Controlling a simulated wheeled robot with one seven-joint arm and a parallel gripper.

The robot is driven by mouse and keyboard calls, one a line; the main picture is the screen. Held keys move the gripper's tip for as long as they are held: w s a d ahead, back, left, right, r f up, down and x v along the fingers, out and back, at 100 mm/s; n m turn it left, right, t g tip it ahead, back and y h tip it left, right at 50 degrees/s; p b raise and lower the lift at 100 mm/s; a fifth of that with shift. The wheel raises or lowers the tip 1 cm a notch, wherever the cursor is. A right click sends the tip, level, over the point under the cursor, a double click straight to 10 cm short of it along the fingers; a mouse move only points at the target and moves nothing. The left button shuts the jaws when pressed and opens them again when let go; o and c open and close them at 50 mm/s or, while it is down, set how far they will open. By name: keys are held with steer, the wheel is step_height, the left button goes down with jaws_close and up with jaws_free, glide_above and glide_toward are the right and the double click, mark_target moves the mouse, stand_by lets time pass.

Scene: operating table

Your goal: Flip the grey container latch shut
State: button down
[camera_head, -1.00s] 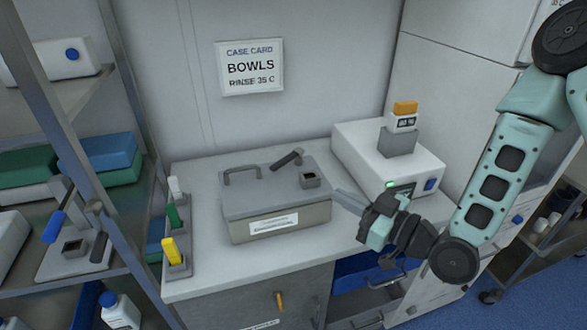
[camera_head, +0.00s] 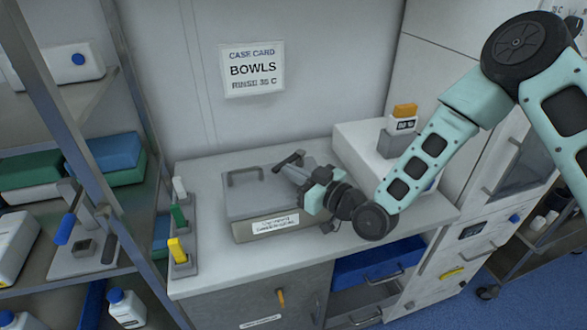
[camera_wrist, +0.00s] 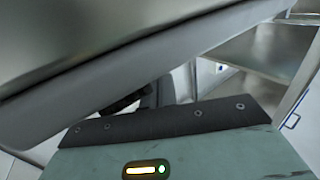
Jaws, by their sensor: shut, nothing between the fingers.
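The grey container (camera_head: 258,205) sits on the counter, with a flat lid, a carrying handle and a white front label. Its latch (camera_head: 289,159) is a dark lever standing tilted up at the lid's back right. My gripper (camera_head: 296,174) is shut and empty over the right part of the lid, close to the latch lever. In the head view I cannot tell whether the fingers touch the lever. My gripper hides the small grey catch block. In the wrist view a large grey surface fills the top left, and a small dark piece shows below it, too unclear to name.
A white device (camera_head: 360,140) with an orange-topped block stands right of the container. A shelf (camera_head: 75,110) at far left holds boxes and another lever fixture (camera_head: 85,245). A blue drawer (camera_head: 380,260) is open below the counter.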

stand_by(0.3)
steer(key=shift+a+m+t+h, duration=0.35)
steer(key=shift+m+t+h, duration=0.05)
steer(key=shift+t, duration=0.1)
steer(key=m+t+h, duration=0.1)
steer(key=m+t+h+b, duration=0.1)
steer(key=shift+w+a+f+h+b, duration=0.1)
steer(key=shift+a+h+b, duration=0.2)
steer(key=shift+a+h, duration=0.1)
steer(key=shift+w+a+m+t+h+b, duration=0.15)
steer(key=shift+m+t+h, duration=0.1)
steer(key=shift+m+h, duration=0.15)
steer(key=shift+w+a+m+t+h+b, duration=0.1)
steer(key=shift+m+t+h+b, duration=0.05)
steer(key=shift+m+t+h, duration=0.2)
steer(key=shift+d, duration=0.1)
